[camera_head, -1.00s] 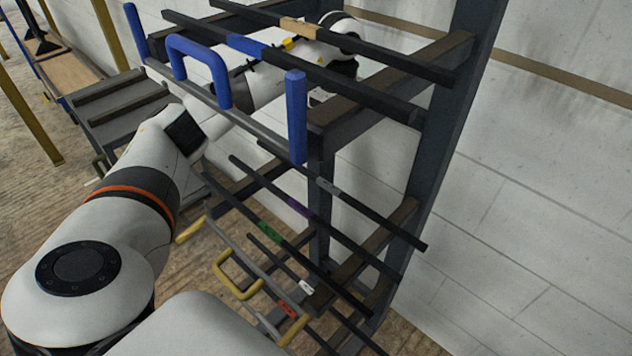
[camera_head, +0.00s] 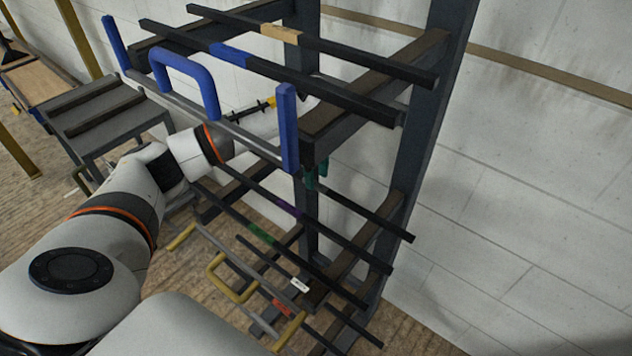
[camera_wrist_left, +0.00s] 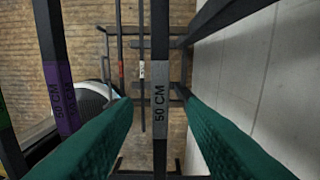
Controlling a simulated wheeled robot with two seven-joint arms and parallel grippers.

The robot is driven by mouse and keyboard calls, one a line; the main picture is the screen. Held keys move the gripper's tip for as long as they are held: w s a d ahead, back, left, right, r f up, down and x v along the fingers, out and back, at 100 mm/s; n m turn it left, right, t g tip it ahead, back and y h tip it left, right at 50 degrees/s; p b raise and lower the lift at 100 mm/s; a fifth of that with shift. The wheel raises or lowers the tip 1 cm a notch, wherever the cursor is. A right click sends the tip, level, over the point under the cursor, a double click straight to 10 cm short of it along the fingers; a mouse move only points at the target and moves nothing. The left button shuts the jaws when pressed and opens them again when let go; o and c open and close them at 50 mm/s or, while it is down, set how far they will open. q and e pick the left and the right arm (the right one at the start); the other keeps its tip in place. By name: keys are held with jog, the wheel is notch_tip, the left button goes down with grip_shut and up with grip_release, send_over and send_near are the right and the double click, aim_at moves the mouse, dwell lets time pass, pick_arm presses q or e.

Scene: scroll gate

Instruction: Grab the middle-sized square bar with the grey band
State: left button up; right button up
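The square bar with the grey band (camera_head: 372,212) lies on the middle level of the dark rack. Its band is hidden behind my fingers in the head view. In the left wrist view the grey band (camera_wrist_left: 160,112) reads "50 CM" and lies between my two teal fingers, with gaps on both sides. My left gripper (camera_head: 316,178) is open at this bar, reaching in under the upper shelf; it also shows in the left wrist view (camera_wrist_left: 160,125). My right gripper is out of view.
A purple-banded bar (camera_head: 288,208) and a green-banded bar (camera_head: 262,234) lie beside it. Above are blue-banded (camera_head: 230,54) and orange-banded (camera_head: 280,34) bars and a blue-handled gate (camera_head: 205,75). A yellow-handled gate (camera_head: 232,290) is below. The wall stands at right.

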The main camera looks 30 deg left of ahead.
pick_arm(q)
jog(key=shift+a+f, duration=0.1)
jog(key=shift+f, duration=0.75)
jog(key=shift+c, duration=0.6)
grip_shut()
jog(key=shift+r, duration=0.15)
